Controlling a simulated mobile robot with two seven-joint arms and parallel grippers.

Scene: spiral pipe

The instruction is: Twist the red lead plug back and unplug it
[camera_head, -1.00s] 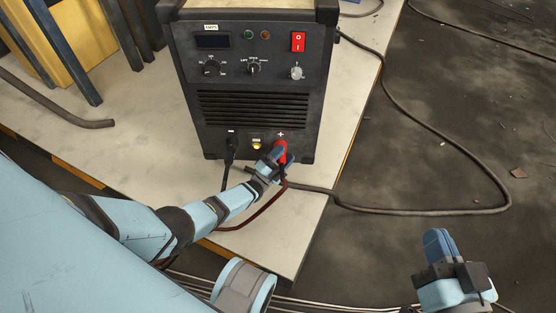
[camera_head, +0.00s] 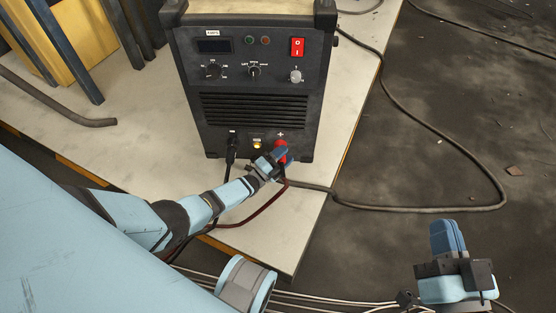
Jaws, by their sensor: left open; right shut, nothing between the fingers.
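The red lead plug (camera_head: 281,146) sits in the socket marked "+" at the lower right front of the black welding machine (camera_head: 250,90). A dark red lead (camera_head: 262,208) hangs from it and curves left over the bench. My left gripper (camera_head: 280,158) is open right at the plug, its blue fingers overlapping the plug's lower part. I cannot tell whether the fingers touch it. My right gripper (camera_head: 446,236) is shut and empty at the lower right, well away from the machine.
A black lead plug (camera_head: 232,144) sits in the "-" socket to the left. The pale bench (camera_head: 340,150) ends right of the machine. A dark cable (camera_head: 440,211) loops over the floor. Steel bars (camera_head: 72,55) and a yellow object (camera_head: 85,30) are at upper left.

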